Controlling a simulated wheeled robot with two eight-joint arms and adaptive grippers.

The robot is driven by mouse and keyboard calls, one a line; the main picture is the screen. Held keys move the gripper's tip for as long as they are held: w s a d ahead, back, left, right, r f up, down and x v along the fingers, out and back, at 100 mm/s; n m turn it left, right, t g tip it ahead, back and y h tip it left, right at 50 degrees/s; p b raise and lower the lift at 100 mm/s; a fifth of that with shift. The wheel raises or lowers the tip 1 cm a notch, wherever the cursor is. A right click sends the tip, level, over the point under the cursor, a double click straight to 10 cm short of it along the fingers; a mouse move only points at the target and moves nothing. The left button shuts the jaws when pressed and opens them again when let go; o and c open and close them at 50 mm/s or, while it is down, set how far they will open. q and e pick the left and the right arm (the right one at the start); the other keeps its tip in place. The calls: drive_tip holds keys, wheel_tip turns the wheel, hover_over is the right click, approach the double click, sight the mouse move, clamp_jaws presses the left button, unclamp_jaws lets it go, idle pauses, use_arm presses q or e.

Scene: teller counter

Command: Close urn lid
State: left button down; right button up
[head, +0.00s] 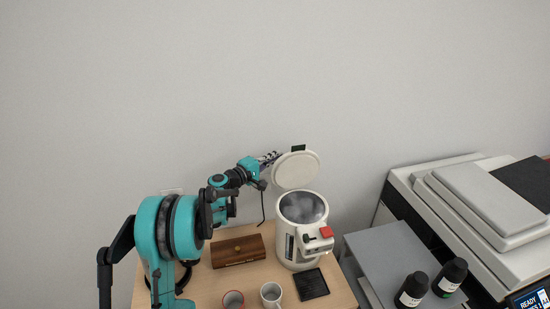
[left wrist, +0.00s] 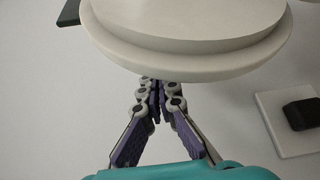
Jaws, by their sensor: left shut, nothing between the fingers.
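The white urn (head: 288,245) stands on the wooden counter with its round lid (head: 296,171) raised upright at the back. Its open mouth shows a grey metal inside. My left gripper (head: 270,158) is shut and empty at the upper left edge of the lid, partly behind it. In the left wrist view the lid (left wrist: 190,30) fills the top, and the shut purple fingers (left wrist: 157,88) reach to its rim. Whether they touch it I cannot tell. My right gripper is not in view.
A brown wooden box (head: 238,251), two mugs (head: 271,294) and a black drip tray (head: 311,284) are on the counter (head: 208,290). A grey cabinet (head: 388,252) with two black bottles (head: 412,289) and a large printer (head: 470,215) stand at the right.

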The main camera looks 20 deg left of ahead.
sight(292, 165)
use_arm(q)
drive_tip(key=s+d+m+t+h+b, duration=0.1)
drive_tip(key=s+m+b, duration=0.1)
drive_tip(key=s+d+m+h+b, duration=0.1)
drive_tip(key=s+d+m+b, duration=0.1)
drive_tip(key=s+m+b, duration=0.1)
drive_tip(key=s+d+m+t+h+b, duration=0.1)
drive_tip(key=s+d+m+b, duration=0.1)
drive_tip(key=m+b, duration=0.1)
drive_tip(key=shift+s+d+f+t, duration=0.1)
drive_tip(key=shift+s+f+t, duration=0.2)
drive_tip(key=shift+s+f, duration=0.1)
drive_tip(key=s+d+f+m+g+h+b, duration=0.2)
drive_tip(key=s+d+f+m+h+b, duration=0.2)
drive_tip(key=s+f+m+h+b, duration=0.2)
drive_tip(key=shift+f+m+b, duration=0.2)
drive_tip(key=shift+m+b, duration=1.15)
drive_tip(key=shift+m, duration=0.95)
drive_tip(key=shift+d, duration=0.1)
drive_tip(key=shift+s+f, duration=0.1)
